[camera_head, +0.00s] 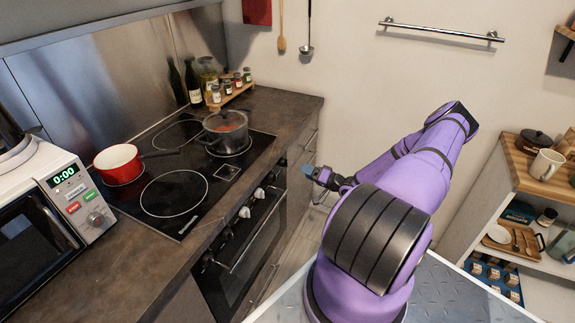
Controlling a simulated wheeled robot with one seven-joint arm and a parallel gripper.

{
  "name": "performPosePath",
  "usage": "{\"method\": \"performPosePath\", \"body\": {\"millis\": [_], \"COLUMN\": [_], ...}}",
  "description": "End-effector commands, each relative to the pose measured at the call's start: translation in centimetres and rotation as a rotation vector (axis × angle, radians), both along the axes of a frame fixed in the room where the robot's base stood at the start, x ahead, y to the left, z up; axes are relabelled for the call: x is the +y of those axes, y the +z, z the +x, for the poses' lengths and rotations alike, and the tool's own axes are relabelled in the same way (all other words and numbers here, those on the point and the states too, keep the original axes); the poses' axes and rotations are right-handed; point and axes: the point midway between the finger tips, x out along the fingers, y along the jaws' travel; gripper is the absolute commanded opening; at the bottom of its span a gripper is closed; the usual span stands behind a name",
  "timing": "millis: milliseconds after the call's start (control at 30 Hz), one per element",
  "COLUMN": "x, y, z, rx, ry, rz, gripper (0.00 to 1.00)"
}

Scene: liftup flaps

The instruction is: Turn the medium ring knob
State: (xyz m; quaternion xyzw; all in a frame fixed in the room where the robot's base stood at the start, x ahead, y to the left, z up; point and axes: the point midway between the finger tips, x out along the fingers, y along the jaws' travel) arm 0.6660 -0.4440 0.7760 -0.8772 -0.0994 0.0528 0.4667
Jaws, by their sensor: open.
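The oven front (246,244) below the black cooktop (215,182) carries a row of knobs. Two pale knobs show clearly, an upper one (259,193) and a lower one (244,212). I cannot tell which knob belongs to the medium ring. The cooktop has several marked rings; a bare large ring (174,193) is at the front and a smaller bare ring (178,134) at the back. My gripper (309,171) is open, small in view, and points left toward the oven front. It is apart from the knobs, to their right. No object shows between its fingers.
A red pan (119,164) and a steel pot (226,131) stand on the cooktop. A microwave (48,222) is at left. A spice rack (231,94) and bottles stand behind. Shelves (530,200) are at right. The floor between counter and my arm looks clear.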

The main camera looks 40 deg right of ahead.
Motion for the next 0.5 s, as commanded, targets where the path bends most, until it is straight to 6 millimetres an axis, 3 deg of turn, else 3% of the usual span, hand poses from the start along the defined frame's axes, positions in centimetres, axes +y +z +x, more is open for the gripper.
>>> {"method": "performPosePath", "body": {"millis": [500], "x": [2.0], "y": [0.0], "z": [8.1], "rx": [-0.001], "ry": [0.004], "rz": [0.000], "gripper": [0.64]}}
